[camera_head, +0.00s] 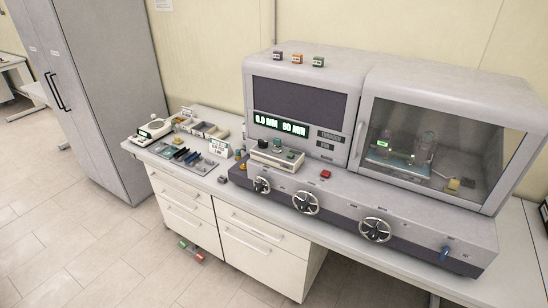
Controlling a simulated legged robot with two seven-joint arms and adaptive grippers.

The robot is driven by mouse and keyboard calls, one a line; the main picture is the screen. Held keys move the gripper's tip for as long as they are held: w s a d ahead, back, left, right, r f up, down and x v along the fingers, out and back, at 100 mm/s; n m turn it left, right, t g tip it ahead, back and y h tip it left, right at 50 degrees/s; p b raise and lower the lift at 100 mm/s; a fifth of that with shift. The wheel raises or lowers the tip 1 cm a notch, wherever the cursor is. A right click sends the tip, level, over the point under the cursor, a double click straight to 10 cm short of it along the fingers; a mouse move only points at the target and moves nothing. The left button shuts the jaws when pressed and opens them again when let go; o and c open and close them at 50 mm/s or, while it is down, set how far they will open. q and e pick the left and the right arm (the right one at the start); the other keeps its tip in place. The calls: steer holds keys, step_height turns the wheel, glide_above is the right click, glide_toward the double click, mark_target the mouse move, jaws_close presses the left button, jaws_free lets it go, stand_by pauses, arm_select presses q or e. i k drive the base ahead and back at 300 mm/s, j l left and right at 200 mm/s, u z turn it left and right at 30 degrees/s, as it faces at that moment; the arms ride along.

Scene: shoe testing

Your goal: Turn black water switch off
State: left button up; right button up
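The grey testing machine (340,190) stands on the long bench. A blue knob or tap (445,253) is at the front's right end. Three small block-like pieces stand on the machine's top: a dark one (277,54), an orange one (297,58) and a green-topped one (318,61). I cannot tell which part is the black water switch, or its position. Neither of my grippers is in view.
A lit display (280,124) and a glass-windowed chamber (430,150) are on the machine. Trays, tools and a white device (154,129) crowd the bench's left. A grey cabinet (90,85) stands behind left. Small green and red items (191,250) show low by the drawers. Front floor is clear.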

mark_target(263, 144)
steer(key=i+j+z, duration=0.65)
steer(key=i+j, duration=0.15)
steer(key=j, duration=0.3)
